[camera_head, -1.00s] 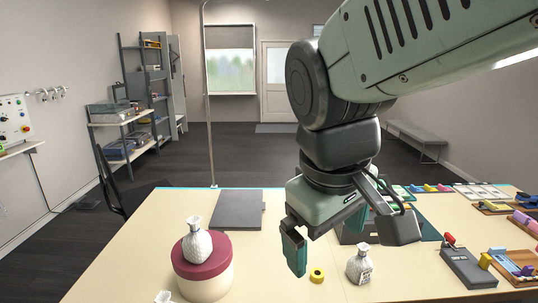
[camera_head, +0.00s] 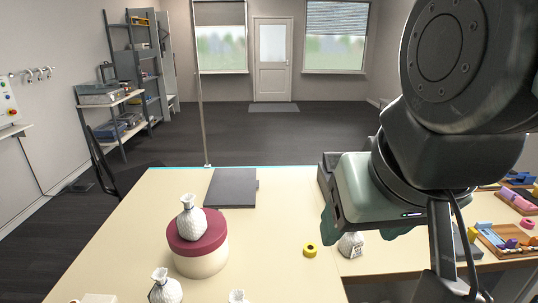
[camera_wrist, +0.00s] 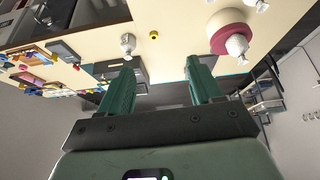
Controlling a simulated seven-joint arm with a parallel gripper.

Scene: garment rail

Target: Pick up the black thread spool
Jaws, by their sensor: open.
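I cannot make out a black thread spool in either view. A small yellow spool-like ring (camera_head: 310,250) with a dark centre lies on the table; it also shows in the wrist view (camera_wrist: 153,35). My gripper (camera_wrist: 161,66) is open, with its two green fingers well apart and nothing between them. In the head view my gripper hangs above the right part of the table, right of the yellow ring. My arm hides much of the right side of the table there.
A white bottle (camera_head: 351,246) stands beside the yellow ring. A round cream box (camera_head: 200,262) with a dark red lid bears another white bottle (camera_head: 190,217). A dark grey flat case (camera_head: 231,188) lies at the back. Trays with coloured pieces (camera_head: 505,240) are at right. The left-middle table is mostly clear.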

